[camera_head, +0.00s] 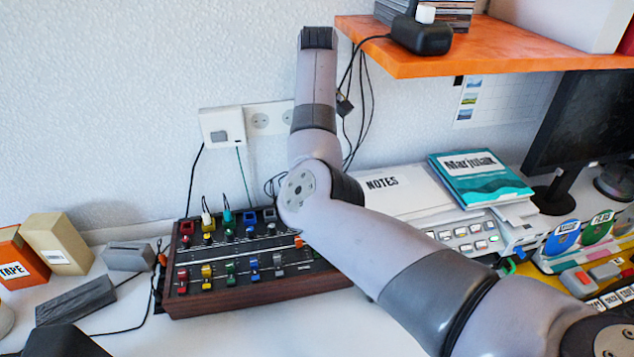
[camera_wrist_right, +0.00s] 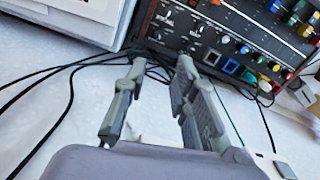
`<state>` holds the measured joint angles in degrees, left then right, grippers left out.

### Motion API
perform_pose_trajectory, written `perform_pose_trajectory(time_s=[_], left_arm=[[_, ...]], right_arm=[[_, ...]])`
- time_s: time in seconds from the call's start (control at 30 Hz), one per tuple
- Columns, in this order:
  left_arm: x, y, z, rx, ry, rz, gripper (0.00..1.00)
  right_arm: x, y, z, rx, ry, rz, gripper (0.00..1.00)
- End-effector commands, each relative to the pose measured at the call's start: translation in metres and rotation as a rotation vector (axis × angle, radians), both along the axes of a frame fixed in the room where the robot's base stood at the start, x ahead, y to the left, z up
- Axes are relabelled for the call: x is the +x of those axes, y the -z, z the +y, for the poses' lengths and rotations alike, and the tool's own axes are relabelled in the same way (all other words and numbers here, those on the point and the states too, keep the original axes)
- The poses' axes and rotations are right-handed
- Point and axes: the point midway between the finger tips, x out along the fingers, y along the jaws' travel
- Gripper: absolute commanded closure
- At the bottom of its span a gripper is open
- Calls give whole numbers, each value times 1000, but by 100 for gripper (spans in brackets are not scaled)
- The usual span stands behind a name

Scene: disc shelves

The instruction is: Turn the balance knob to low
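A mixer in a dark wooden case (camera_head: 255,303) stands on the desk in the head view, with coloured knobs and sliders. My right arm covers its right end. In the right wrist view the mixer's panel (camera_wrist_right: 215,37) fills the upper right, with small dark knobs and white labels too blurred to read. I cannot tell which knob is the balance knob. My right gripper (camera_wrist_right: 162,64) is open and empty, its fingers apart close to the panel's edge, over cables. I cannot tell whether it touches anything. In the head view it is hidden.
Black cables (camera_wrist_right: 68,92) lie beside the mixer. A notes stack (camera_head: 395,190), a teal book (camera_head: 480,180) and a white button panel (camera_head: 468,240) stand to its right. Boxes (camera_head: 58,245) and a grey block (camera_head: 77,300) are left. An orange shelf (camera_head: 480,52) overhangs the desk.

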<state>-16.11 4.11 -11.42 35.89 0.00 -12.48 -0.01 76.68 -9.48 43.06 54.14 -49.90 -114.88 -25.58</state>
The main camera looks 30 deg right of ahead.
Motion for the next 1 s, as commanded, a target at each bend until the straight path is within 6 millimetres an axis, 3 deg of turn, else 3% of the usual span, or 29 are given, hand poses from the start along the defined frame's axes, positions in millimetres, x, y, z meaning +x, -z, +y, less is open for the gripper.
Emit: perform_pose_trajectory(time_s=[0.1, 0.3, 0.7, 1.0], left_arm=[[-19, 1, 7, 9, 2, 28, 60], [-29, 0, 10, 14, 3, 42, 60], [-18, -4, 8, 11, 3, 25, 60], [-15, -4, 8, 10, 3, 19, 60]], right_arm=[[-1, 3, 1, 3, 0, 2, 75], [-2, 32, 1, 4, 1, 4, 75], [-2, 120, 1, 4, 0, 4, 75], [-2, 164, 1, 3, 1, 2, 75]])
